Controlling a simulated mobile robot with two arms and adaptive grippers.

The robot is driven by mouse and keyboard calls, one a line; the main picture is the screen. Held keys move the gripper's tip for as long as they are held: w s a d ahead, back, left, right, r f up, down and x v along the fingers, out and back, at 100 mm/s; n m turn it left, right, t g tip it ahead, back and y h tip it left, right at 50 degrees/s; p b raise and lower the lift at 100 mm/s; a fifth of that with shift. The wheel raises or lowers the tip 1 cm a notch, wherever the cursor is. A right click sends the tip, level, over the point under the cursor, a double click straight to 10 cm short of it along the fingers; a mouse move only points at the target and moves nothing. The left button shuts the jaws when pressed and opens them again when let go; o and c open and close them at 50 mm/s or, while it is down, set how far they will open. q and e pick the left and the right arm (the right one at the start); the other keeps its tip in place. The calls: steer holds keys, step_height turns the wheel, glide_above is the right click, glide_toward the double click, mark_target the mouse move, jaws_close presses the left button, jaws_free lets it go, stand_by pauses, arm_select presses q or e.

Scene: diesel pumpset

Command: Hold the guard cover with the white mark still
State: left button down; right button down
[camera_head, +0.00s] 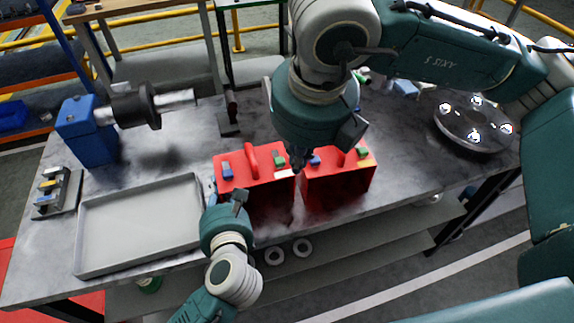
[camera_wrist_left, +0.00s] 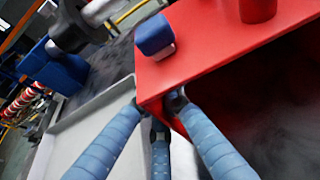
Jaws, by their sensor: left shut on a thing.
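The guard cover with the white mark (camera_head: 235,180) is a red box-like cover with a red handle, a blue block and a green block on top. The white mark (camera_head: 284,173) is at its front right top corner. My left gripper (camera_head: 212,184) is shut on its left edge; in the left wrist view the blue fingers (camera_wrist_left: 166,108) close around the corner of the red cover (camera_wrist_left: 215,60). The fingertips are partly hidden by the cover. My right gripper (camera_head: 298,162) points down between the two covers; its fingers are too small and hidden to judge.
A second red cover (camera_head: 345,184) with a yellow mark stands close on the right. An empty grey tray (camera_head: 88,228) lies left on the bench. A blue block (camera_head: 88,135) with a shaft stands behind it. A round metal disc (camera_head: 474,122) lies at the right.

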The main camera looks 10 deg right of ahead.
mark_target(282, 161)
steer(key=shift+f, duration=0.1)
steer(key=shift+w+a+f, duration=0.15)
steer(key=shift+w+f, duration=0.9)
steer(key=shift+f, duration=0.55)
steer(key=shift+w+a+f, duration=0.15)
steer(key=shift+w+f, duration=0.95)
steer(key=shift+f, duration=0.45)
steer(key=shift+w+a+f, duration=0.15)
steer(key=shift+w+f, duration=0.9)
steer(key=shift+f, duration=0.55)
steer(key=shift+w+a, duration=0.15)
steer(key=shift+w, duration=0.6)
steer(key=shift+w+a, duration=0.1)
steer(key=shift+w, duration=0.65)
